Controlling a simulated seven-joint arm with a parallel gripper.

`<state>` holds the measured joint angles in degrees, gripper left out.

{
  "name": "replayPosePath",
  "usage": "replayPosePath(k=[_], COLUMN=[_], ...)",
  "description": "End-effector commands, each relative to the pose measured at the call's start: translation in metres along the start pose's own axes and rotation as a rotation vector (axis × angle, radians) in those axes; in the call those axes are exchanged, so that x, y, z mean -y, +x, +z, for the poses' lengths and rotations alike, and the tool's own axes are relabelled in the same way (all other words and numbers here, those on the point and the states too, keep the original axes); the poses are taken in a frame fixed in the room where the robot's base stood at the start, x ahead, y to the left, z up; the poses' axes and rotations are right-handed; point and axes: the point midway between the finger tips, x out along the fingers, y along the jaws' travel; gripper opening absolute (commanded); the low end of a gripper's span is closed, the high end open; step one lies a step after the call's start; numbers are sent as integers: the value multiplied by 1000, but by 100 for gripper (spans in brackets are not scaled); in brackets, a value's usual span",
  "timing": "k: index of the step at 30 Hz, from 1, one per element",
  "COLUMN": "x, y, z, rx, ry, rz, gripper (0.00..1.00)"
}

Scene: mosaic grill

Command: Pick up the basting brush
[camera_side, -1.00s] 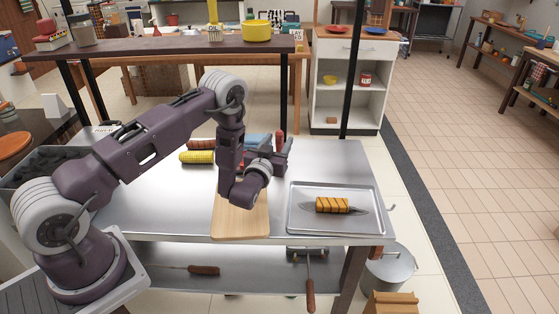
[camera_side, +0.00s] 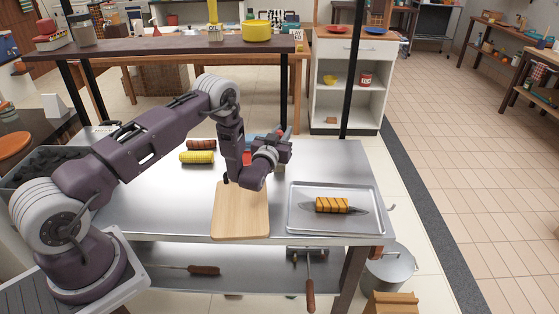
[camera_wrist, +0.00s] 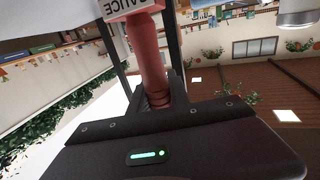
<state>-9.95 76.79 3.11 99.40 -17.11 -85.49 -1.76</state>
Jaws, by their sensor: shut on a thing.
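In the wrist view, a reddish, rounded handle (camera_wrist: 151,65), which I take to be the basting brush, stands between the fingers of my gripper (camera_wrist: 160,98). The gripper is shut on it. The far end of the handle meets a white block with dark lettering at the top edge; I cannot tell whether they are joined. The bristles do not show. In the side view my gripper (camera_side: 282,150) is above the back right part of the steel table, behind the cutting board. The brush is not clear there, as my wrist and gripper cover that spot.
A wooden cutting board (camera_side: 240,217) lies at the front of the table (camera_side: 180,208). Corn (camera_side: 197,157) and a sausage (camera_side: 201,145) lie back left. A blue item (camera_side: 258,140) is behind my wrist.

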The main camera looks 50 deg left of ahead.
Motion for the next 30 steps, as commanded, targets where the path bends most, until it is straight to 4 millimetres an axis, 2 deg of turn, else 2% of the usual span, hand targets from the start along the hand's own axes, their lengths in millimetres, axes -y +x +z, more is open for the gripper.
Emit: replayPosePath(k=[8, 11, 21, 25, 30], x=[0, 0, -1, 0, 0], y=[0, 0, 0, 0, 0], z=[-5, -19, -89, -99, -100], rx=[-2, -4, -2, 0, 1], ry=[0, -1, -1, 0, 0], rz=[0, 0, 1, 1, 1], gripper=[0, 0, 0, 0, 0])
